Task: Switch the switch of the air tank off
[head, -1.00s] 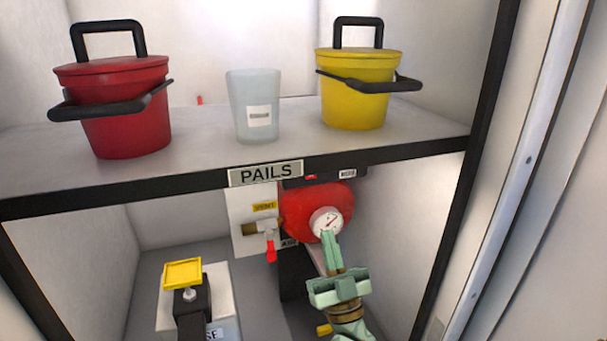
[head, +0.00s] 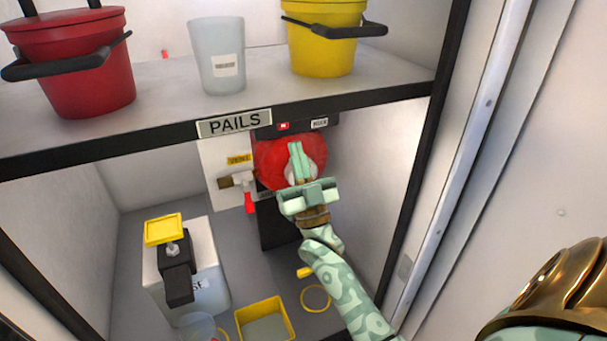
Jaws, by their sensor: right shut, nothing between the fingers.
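The red rounded tank (head: 268,158) sits under the shelf against the back wall, with a round white gauge on its front mostly hidden behind my right gripper. A valve with a red handle (head: 249,203) is left of the tank on a white plate, its handle hanging down. A small red switch (head: 283,126) is on the dark box above the tank. Which of these is the air tank's switch, I cannot tell for sure. My right gripper (head: 297,150) is shut and empty, its fingertips in front of the tank; contact cannot be told. My left gripper is out of view.
The shelf edge with the PAILS sign (head: 234,123) runs above my right gripper. A red pail (head: 75,75), a clear cup (head: 218,60) and a yellow pail (head: 323,48) stand on it. Below are a white jug (head: 205,270) and a yellow open box (head: 287,308).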

